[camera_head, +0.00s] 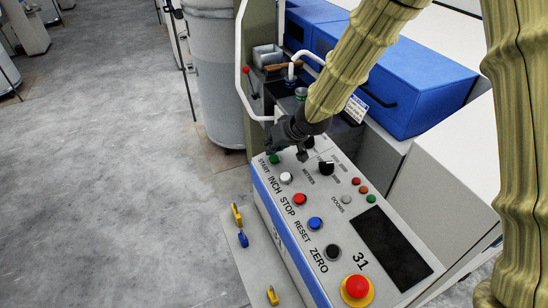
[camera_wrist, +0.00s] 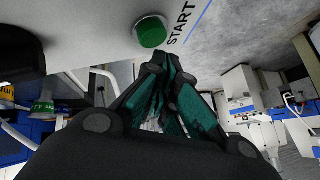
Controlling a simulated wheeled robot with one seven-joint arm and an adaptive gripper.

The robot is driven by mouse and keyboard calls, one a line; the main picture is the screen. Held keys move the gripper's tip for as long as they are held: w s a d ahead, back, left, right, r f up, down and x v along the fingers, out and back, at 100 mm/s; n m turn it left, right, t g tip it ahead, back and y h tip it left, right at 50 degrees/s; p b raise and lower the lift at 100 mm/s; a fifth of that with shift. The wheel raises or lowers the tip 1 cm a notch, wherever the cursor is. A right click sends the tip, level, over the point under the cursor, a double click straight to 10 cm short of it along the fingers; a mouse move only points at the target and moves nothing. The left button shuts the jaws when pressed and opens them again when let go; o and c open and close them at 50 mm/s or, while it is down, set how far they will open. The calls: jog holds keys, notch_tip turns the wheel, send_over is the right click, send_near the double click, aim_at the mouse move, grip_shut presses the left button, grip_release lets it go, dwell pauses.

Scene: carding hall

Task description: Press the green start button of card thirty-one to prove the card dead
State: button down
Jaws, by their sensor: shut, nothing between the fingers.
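The sloped control panel (camera_head: 345,220) carries the number 31 and a column of labelled buttons. The green start button (camera_head: 274,159) is at its far end beside the word START. It also shows close up in the wrist view (camera_wrist: 151,31), round and in a pale collar.
White (camera_head: 286,178), red (camera_head: 299,199), blue (camera_head: 315,223) and black (camera_head: 332,252) buttons follow the green one. A red emergency stop (camera_head: 357,286) is nearest. A black knob (camera_head: 327,167) is near my gripper.

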jog(key=shift+f, duration=0.1)
dwell(0.3)
jog(key=shift+d+f, duration=0.1)
jog(key=shift+f, duration=0.2)
jog(key=shift+d+f, duration=0.1)
jog(key=shift+f, duration=0.4)
dwell(1.1)
jog(key=shift+r, duration=0.15)
jog(key=shift+a+r+p, duration=0.2)
jog(key=shift+r+p, duration=0.45)
jog(key=shift+r, duration=0.15)
jog(key=shift+s+a+r+p, duration=0.1)
jog(key=shift+a+r+p, duration=0.1)
jog(key=shift+r+p, duration=0.55)
jog(key=shift+s+a+r+p, duration=0.1)
jog(key=shift+a+r+p, duration=0.1)
jog(key=shift+r+p, duration=0.5)
jog(key=shift+s+a+r+p, duration=0.15)
jog(key=shift+r+p, duration=0.3)
jog(key=shift+r, duration=0.5)
